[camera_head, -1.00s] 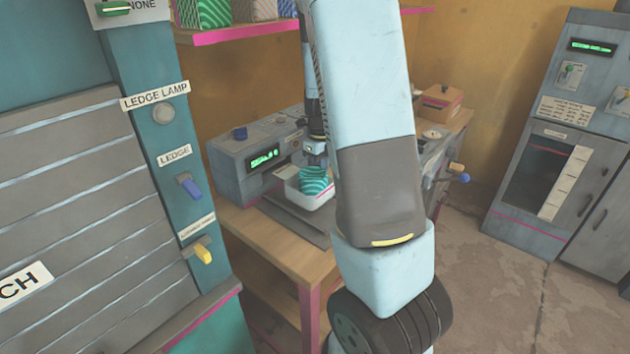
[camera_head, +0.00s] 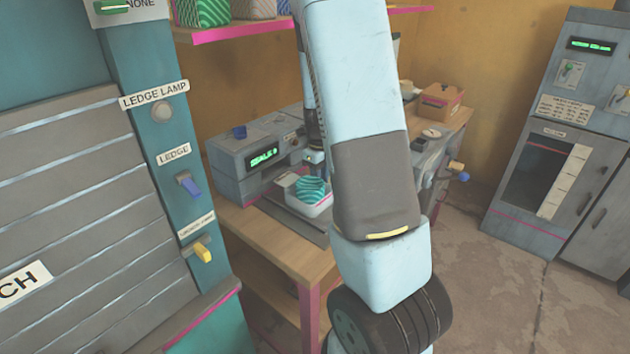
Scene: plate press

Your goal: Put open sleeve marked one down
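A teal striped piece (camera_head: 310,188) sits in a white open container (camera_head: 322,208) on the wooden table. It may be the sleeve; no mark "one" can be read on it at this size. My gripper (camera_head: 315,160) is just above and behind the striped piece, partly hidden by my own arm. Its fingertips are too small and covered to show whether they are open or shut. I see nothing clearly held in it.
A grey machine with a green display (camera_head: 264,156) stands behind the container on the wooden table (camera_head: 275,240). A teal panel with levers (camera_head: 170,130) is at left. A grey cabinet (camera_head: 560,150) stands at right.

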